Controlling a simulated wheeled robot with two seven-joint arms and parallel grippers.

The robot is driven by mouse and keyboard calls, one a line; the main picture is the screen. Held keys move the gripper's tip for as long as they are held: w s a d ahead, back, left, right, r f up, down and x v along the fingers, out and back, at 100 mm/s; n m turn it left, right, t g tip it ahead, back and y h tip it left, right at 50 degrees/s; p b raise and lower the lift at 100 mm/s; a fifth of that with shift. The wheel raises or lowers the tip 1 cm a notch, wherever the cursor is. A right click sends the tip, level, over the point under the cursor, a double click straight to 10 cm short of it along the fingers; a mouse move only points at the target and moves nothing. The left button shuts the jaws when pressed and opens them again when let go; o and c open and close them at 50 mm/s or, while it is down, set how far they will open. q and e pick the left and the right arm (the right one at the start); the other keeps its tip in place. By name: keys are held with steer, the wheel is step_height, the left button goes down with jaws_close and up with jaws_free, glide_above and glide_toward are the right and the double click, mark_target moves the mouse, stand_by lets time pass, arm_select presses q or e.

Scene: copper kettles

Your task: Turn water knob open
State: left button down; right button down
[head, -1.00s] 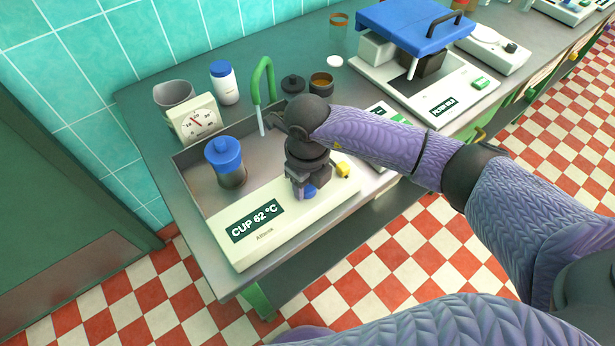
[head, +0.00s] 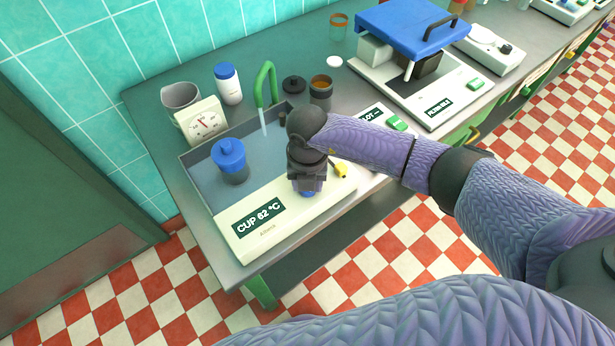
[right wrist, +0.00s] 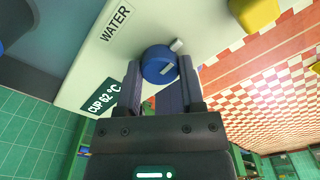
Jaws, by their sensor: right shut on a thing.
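The blue water knob (right wrist: 158,66) is on the cream front panel, beside the WATER label (right wrist: 116,22) in the right wrist view. A white pointer on it points to the upper right there. My right gripper (head: 307,190) is shut on the knob, one finger on each side; in the head view only a little blue shows below it. The green spout (head: 264,82) arches over the basin (head: 202,190), with a pale strip hanging below its end. The basin has a blue-grey fill like water around a blue-lidded cup (head: 231,157). My left gripper is not in view.
A dial gauge (head: 204,122), a white bottle with blue cap (head: 228,84) and a grey mug (head: 180,97) stand behind the basin. A yellow knob (head: 341,170) is close right of my gripper. A blue-lidded machine (head: 415,30) stands further right.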

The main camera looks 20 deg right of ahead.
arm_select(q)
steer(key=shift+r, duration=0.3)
arm_select(e)
steer(key=shift+r+m, duration=0.1)
steer(key=shift+m, duration=0.4)
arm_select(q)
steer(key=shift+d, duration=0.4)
arm_select(e)
steer(key=shift+c, duration=1)
jaws_free()
steer(key=shift+r+p, duration=0.2)
steer(key=shift+p, duration=0.2)
arm_select(q)
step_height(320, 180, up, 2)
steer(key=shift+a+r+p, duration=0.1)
steer(key=shift+p, duration=0.75)
arm_select(e)
step_height(320, 180, up, 9)
steer(key=shift+r, duration=0.2)
